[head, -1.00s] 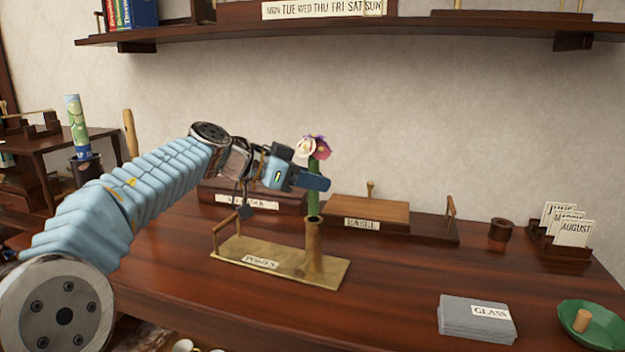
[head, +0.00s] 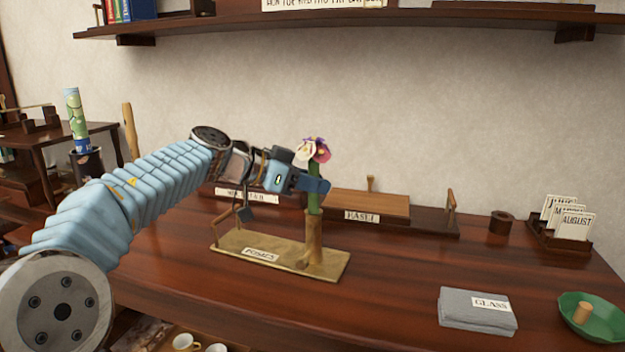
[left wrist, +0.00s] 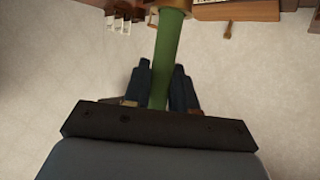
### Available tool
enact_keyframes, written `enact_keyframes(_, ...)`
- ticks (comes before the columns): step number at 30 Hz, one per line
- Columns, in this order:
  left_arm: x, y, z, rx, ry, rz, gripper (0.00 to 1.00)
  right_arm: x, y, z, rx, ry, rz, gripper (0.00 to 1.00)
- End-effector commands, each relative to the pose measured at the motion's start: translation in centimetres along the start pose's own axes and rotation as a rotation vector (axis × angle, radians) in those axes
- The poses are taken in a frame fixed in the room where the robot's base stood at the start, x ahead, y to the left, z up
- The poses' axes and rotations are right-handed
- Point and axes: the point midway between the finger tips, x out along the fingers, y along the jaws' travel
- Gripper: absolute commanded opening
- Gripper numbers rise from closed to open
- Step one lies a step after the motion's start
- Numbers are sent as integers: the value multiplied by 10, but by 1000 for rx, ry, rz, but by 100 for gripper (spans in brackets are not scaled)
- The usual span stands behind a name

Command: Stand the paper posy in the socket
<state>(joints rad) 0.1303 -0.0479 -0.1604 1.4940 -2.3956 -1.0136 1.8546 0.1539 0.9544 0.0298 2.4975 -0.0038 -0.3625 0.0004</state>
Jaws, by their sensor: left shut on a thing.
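The paper posy (head: 314,172) has a green stem and white and purple flowers. My left gripper (head: 318,187) is shut on its stem, which also shows between the fingers in the left wrist view (left wrist: 167,60). The posy is upright. Its lower end meets the top of the brass socket (head: 314,237), a tube on a brass base labelled for posies (head: 290,262). I cannot tell how deep the stem sits in the tube. My right gripper is not in view.
A wooden easel piece (head: 370,204) stands behind. Grey cloths labelled GLASS (head: 470,318) and a green dish (head: 592,322) lie to the right. A card holder (head: 560,240) stands at the back right. A shelf (head: 350,28) hangs above. The table between is clear.

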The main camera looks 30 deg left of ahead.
Motion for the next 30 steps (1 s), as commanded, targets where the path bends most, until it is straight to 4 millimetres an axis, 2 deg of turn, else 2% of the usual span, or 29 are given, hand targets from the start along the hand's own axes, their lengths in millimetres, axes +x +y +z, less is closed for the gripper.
enact_keyframes(30, 10, 0, 24, -1, 0, -1, 0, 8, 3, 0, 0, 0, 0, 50)
